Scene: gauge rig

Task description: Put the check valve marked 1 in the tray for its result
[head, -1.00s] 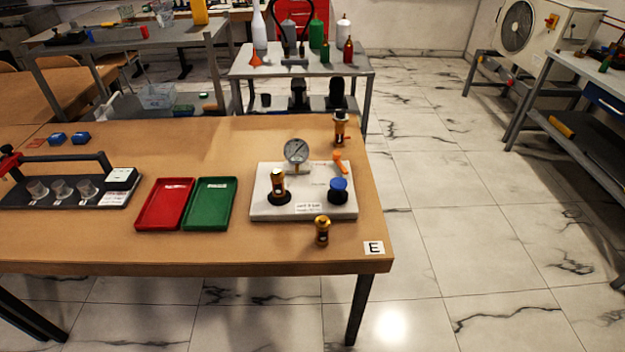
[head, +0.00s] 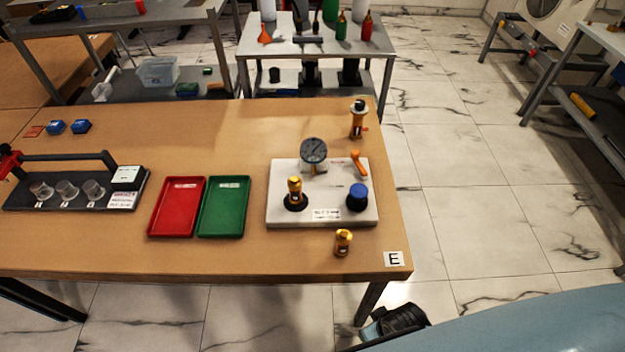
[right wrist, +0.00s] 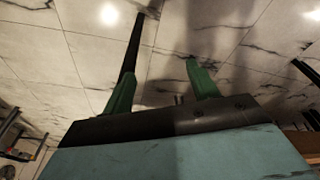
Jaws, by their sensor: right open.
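Three brass check valves show in the head view: one stands in the black socket of the white gauge rig (head: 295,192), one at the table's back right (head: 358,122), and one in front of the rig (head: 343,243). Their marks are too small to read. A red tray (head: 177,208) and a green tray (head: 222,208), both empty, lie left of the rig. My right gripper is low, beyond the table's front right corner, and its dark body shows in the head view. In the right wrist view its green fingers (right wrist: 160,70) are apart and empty. My left gripper is out of view.
The white rig plate (head: 320,220) carries a dial gauge (head: 313,151), an orange lever (head: 358,163) and a blue knob (head: 357,197). A dark rack with glass cups (head: 68,190) stands at the left. The table's front edge and leg are near my right arm.

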